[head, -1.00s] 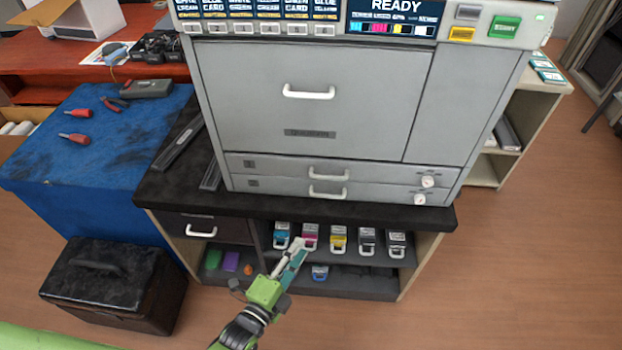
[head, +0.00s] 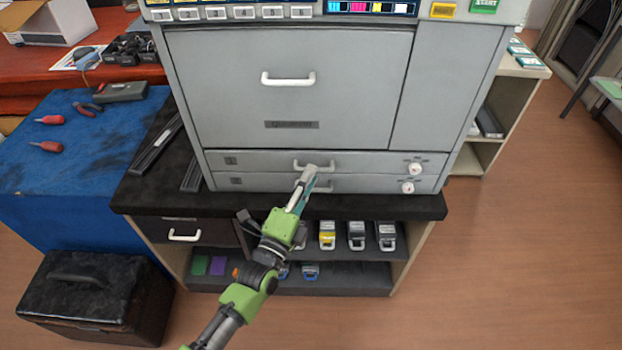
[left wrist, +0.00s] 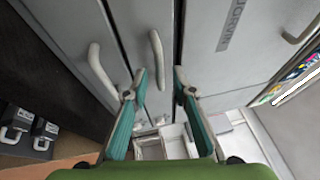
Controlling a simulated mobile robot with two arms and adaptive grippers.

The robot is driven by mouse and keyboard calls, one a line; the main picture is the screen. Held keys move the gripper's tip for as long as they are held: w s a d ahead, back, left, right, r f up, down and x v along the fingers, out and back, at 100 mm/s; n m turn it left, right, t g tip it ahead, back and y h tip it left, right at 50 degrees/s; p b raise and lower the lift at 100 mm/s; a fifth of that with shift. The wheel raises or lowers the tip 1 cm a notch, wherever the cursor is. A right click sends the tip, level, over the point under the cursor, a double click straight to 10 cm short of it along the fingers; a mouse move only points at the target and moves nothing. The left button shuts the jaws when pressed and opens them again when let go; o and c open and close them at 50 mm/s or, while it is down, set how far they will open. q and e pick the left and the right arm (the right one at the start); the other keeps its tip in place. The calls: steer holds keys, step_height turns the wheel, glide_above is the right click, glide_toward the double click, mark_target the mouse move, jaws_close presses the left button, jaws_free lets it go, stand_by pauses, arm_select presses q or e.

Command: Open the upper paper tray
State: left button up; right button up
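The upper paper tray (head: 260,162) is a thin grey drawer in the printer, shut, with a white bar handle. The handle (head: 325,168) is partly covered by my gripper in the head view. The lower tray (head: 265,183) is shut just below it. My left gripper (head: 311,171) is at the upper tray's handle. In the left wrist view my left gripper (left wrist: 160,73) is open. The upper handle (left wrist: 157,56) appears ahead, near the left fingertip. The lower tray's handle (left wrist: 99,70) is to its left. I cannot tell whether they touch. My right gripper is not in view.
A large drawer with a white handle (head: 287,79) is above the trays. White lock knobs (head: 415,169) are at the trays' right ends. The black counter (head: 390,205) edge runs below, over a shelf with toner cartridges (head: 356,236). A black case (head: 95,298) stands on the floor left.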

arm_select(q)
steer(key=shift+x, duration=0.95)
steer(key=shift+c, duration=0.4)
jaws_close()
steer(key=shift+s, duration=0.15)
